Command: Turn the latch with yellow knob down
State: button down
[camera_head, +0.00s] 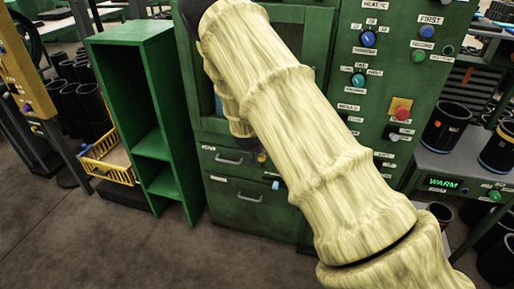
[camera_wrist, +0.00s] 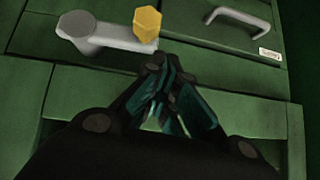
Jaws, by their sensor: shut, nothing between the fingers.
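The latch (camera_wrist: 92,38) is a grey lever on a green cabinet front in the wrist view. Its round pivot is at the left and its arm runs to the right. The yellow knob (camera_wrist: 147,25) sits at the arm's right end. My gripper (camera_wrist: 158,65) is shut and empty, its fingertips just below the knob and close to the lever; I cannot tell whether they touch. In the head view the yellow knob (camera_head: 262,157) shows small beside my sleeved arm, which hides much of the cabinet. My gripper is mostly hidden there.
A drawer handle (camera_wrist: 238,17) is right of the latch in the wrist view. In the head view, handles (camera_head: 249,198) sit on the cabinet drawers. A green open shelf (camera_head: 150,145) stands left. A button panel (camera_head: 385,70) is at right. The floor in front is clear.

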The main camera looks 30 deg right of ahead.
jog(key=s+a+r+b, duration=0.1)
jog(key=s+a+r, duration=0.2)
jog(key=a+r, duration=0.3)
notch_tip(320, 180, up, 3)
jog(key=shift+s+a+f+b, duration=0.2)
jog(key=shift+s+a+b, duration=0.05)
jog(key=shift+s+b, duration=0.1)
jog(key=shift+f, duration=0.1)
jog(key=s+a+f+n+g+y, duration=0.2)
jog(key=s+f+n+g, duration=0.15)
jog(key=s+f, duration=1.9)
jog(key=s+a+f+n+g+y, duration=0.1)
jog(key=s+a+f, duration=0.2)
jog(key=s, duration=0.6)
jog(key=s+a+f+n+g+y, duration=0.1)
jog(key=s+a+f+n, duration=0.1)
jog(key=s, duration=0.7)
jog(key=s+a+f+n+g+y, duration=0.1)
jog(key=s+a+f, duration=0.3)
jog(key=s, duration=0.5)
jog(key=shift+s+a+n+y, duration=0.25)
jog(key=shift+n+y, duration=0.05)
jog(key=shift+n, duration=0.25)
jog(key=shift+g, duration=0.25)
